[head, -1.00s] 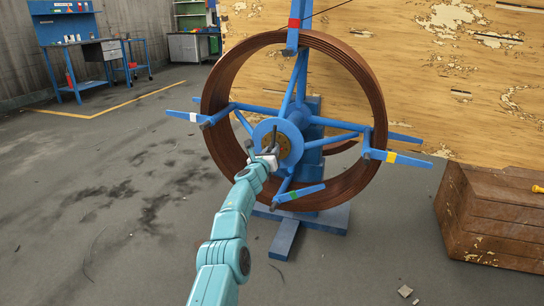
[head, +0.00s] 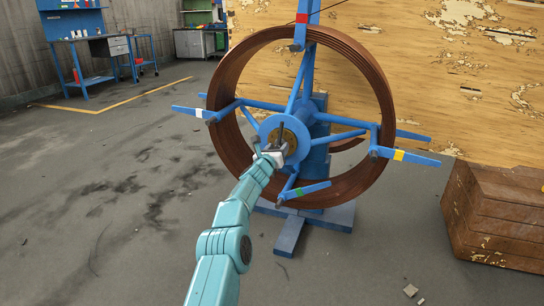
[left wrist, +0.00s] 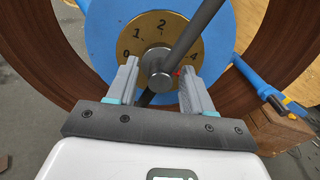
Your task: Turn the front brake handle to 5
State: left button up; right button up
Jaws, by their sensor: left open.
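The front brake handle (left wrist: 203,27) is a dark grey bar through a round hub (left wrist: 160,73), slanting from upper right to lower left in the left wrist view. Behind it is a brass dial (left wrist: 140,22) on a blue disc. A small red mark shows just right of the hub. My left gripper (left wrist: 162,78) is open, its fingers on either side of the hub and lower bar. In the head view my left gripper (head: 270,153) is at the dial. My right gripper is not in view.
The blue reel stand (head: 322,216) carries a coil of brown pipe (head: 376,100). Blue spokes with coloured bands stick out around the dial, one with a green band (head: 300,190) just below my gripper. A wooden crate (head: 495,220) stands right.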

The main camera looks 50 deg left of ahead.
pick_arm(q)
jog(key=b+v, duration=0.3)
jog(key=v, duration=1.3)
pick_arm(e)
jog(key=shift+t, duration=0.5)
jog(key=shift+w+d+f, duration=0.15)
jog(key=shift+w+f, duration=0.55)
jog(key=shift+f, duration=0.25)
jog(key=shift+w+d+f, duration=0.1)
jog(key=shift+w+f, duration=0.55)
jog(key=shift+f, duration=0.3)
pick_arm(q)
jog(key=shift+s+d, duration=0.1)
jog(key=shift+d, duration=0.05)
